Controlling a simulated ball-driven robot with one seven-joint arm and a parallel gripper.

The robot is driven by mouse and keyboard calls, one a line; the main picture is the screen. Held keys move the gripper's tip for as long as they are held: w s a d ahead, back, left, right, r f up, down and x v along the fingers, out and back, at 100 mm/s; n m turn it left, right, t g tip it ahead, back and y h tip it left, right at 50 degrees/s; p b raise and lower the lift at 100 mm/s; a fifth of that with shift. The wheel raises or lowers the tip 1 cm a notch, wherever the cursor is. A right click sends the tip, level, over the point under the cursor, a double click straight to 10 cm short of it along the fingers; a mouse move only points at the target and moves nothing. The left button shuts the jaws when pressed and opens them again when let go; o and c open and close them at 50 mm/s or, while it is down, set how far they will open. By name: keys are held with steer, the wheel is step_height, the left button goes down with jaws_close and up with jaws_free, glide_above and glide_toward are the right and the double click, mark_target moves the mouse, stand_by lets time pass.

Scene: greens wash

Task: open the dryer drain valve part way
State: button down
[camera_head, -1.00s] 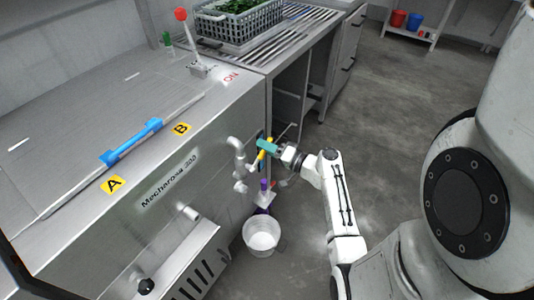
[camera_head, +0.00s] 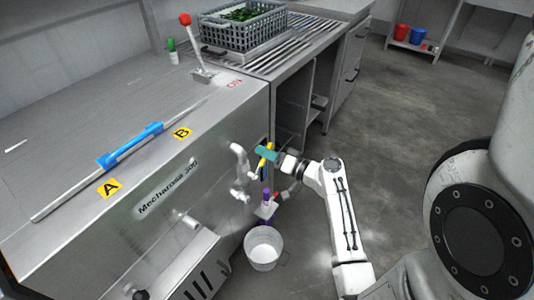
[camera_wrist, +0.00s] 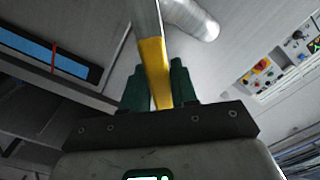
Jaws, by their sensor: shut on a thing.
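The dryer drain valve's yellow handle (camera_head: 262,163) is at the right end of the steel machine, beside a pale bent pipe (camera_head: 240,160). My gripper (camera_head: 267,153), with green fingers, is at the handle and partly covers it. In the wrist view the yellow handle (camera_wrist: 154,66) runs down between the fingers of my gripper (camera_wrist: 158,86), which is shut on it. The handle's far end is grey. The valve body is largely hidden, and I cannot tell how far it is open.
A white bucket (camera_head: 264,258) stands on the floor below the valve. A purple-handled fitting (camera_head: 266,197) sits just above it. The steel machine (camera_head: 150,200) borders my gripper on the left. The floor (camera_head: 400,130) to the right is clear.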

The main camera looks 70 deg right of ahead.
steer(key=shift+f, duration=0.1)
steer(key=c, duration=1)
jaws_free()
steer(key=shift+o, duration=0.2)
steer(key=shift+s, duration=0.1)
steer(key=v, duration=1)
steer(key=shift+s, duration=0.35)
